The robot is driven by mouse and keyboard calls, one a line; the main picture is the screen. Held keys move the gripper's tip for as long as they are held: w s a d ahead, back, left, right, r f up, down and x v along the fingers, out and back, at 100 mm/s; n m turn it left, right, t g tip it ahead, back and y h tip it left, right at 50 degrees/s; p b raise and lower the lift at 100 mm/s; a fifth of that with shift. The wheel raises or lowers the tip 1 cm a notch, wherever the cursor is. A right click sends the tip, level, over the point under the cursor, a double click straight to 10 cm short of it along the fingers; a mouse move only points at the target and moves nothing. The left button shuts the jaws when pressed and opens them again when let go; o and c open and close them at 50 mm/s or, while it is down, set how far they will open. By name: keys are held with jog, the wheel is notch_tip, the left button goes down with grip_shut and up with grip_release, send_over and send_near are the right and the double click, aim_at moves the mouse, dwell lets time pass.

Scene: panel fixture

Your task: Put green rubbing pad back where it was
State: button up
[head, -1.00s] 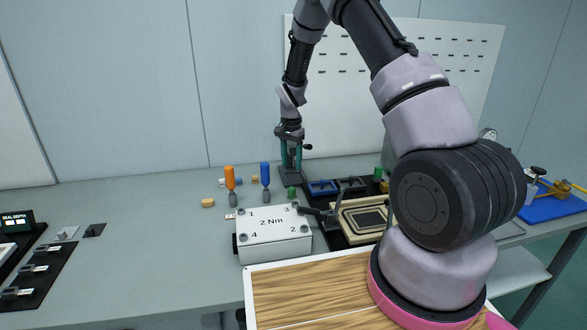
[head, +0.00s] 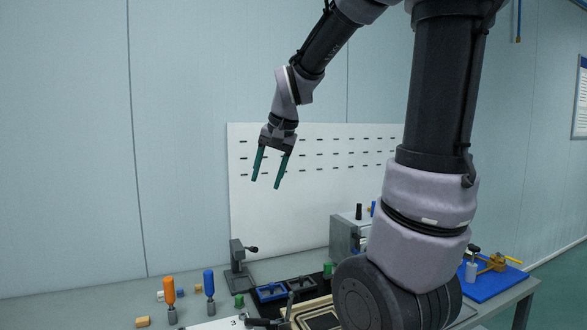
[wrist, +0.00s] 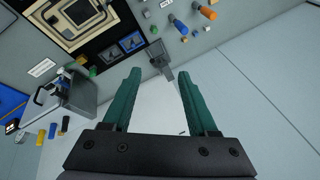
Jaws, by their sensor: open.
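My gripper (head: 266,184) is open and empty, raised in front of the white pegboard with its green fingers pointing down. The wrist view shows nothing between its fingertips (wrist: 160,74). Two small green pieces are on the bench: one (head: 239,300) beside the blue frame, another (head: 328,270) farther right at the back of the black mat. They also show in the wrist view, one near the top (wrist: 146,13) and one left (wrist: 93,70). I cannot tell which is the rubbing pad. A dark grey stand with a lever (head: 238,268) is on the bench below my gripper.
The white pegboard (head: 300,190) rises behind the bench. Orange (head: 169,290) and blue (head: 209,283) handled tools stand upright at the left. A blue frame (head: 271,292) is right of the stand. A grey box (head: 344,238) and blue tray (head: 495,283) are at right.

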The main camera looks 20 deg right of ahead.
jog(key=s+r+n+t, duration=0.1)
jog(key=s+r+t, duration=0.1)
jog(key=s, duration=1.2)
jog(key=shift+s+d+r+n+t, duration=0.15)
jog(key=shift+d+r+n+t, duration=0.3)
jog(key=shift+r, duration=0.45)
